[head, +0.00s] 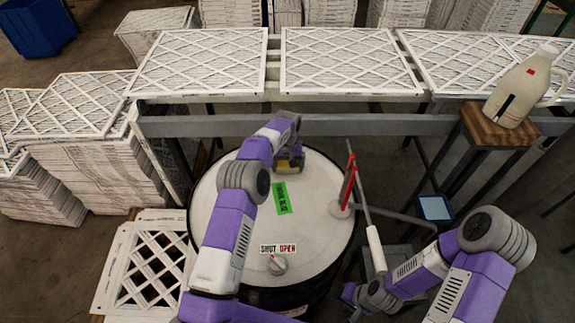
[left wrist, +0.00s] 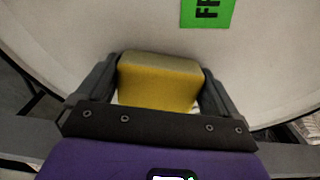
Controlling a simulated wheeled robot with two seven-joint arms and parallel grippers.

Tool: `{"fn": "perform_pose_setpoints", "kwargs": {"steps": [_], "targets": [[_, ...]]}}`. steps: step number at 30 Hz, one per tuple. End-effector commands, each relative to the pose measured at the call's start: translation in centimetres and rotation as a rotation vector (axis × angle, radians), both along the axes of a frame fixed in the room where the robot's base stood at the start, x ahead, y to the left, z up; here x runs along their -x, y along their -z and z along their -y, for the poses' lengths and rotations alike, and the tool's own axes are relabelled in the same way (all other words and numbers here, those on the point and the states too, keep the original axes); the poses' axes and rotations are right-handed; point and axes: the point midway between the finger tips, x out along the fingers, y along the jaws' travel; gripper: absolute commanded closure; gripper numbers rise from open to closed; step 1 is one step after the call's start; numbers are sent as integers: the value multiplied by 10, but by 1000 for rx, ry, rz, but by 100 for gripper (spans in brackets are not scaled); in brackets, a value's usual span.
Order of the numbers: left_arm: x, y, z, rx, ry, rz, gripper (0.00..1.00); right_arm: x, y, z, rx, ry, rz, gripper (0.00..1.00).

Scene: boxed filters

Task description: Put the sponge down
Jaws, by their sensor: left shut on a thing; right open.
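The yellow sponge (left wrist: 158,85) is between the two dark fingers of my left gripper (left wrist: 160,95) in the left wrist view. In the head view the left gripper (head: 288,163) is over the far part of the white round drum lid (head: 325,200), and a bit of the sponge (head: 283,168) shows under it. The left gripper is shut on the sponge. I cannot tell whether the sponge touches the lid. My right gripper (head: 358,300) is low at the right of the drum, dark and partly hidden by its own arm.
A green label (head: 282,198) and a SHUT/OPEN knob (head: 277,264) are on the lid. A red upright piece (head: 349,182) and a white-handled lever (head: 376,248) stand at its right. A milk jug (head: 518,90) is on a wooden stool (head: 497,128). Framed filters (head: 350,62) line the back.

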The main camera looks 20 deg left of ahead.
Motion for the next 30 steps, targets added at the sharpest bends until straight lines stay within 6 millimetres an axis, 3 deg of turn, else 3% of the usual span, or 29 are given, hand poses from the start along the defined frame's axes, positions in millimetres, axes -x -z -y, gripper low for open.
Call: {"fn": "perform_pose_setpoints", "kwargs": {"steps": [4, 5, 6, 13, 17, 30], "targets": [[0, 4, 0, 0, 0, 0, 39, 0, 4, 0, 0, 0, 0, 57], [0, 4, 0, 0, 0, 0, 3, 0, 3, 0, 0, 0, 0, 57], [0, 3, 0, 0, 0, 0, 0, 0, 3, 0, 0, 0, 0, 57], [0, 2, 0, 0, 0, 0, 0, 0, 2, 0, 0, 0, 0, 57], [-1, -8, 0, 0, 0, 3, 0, 0, -1, 0, 0, 0, 0, 57], [-1, -97, 0, 0, -1, 3, 0, 0, -8, 0, 0, 0, 0, 57]]}}
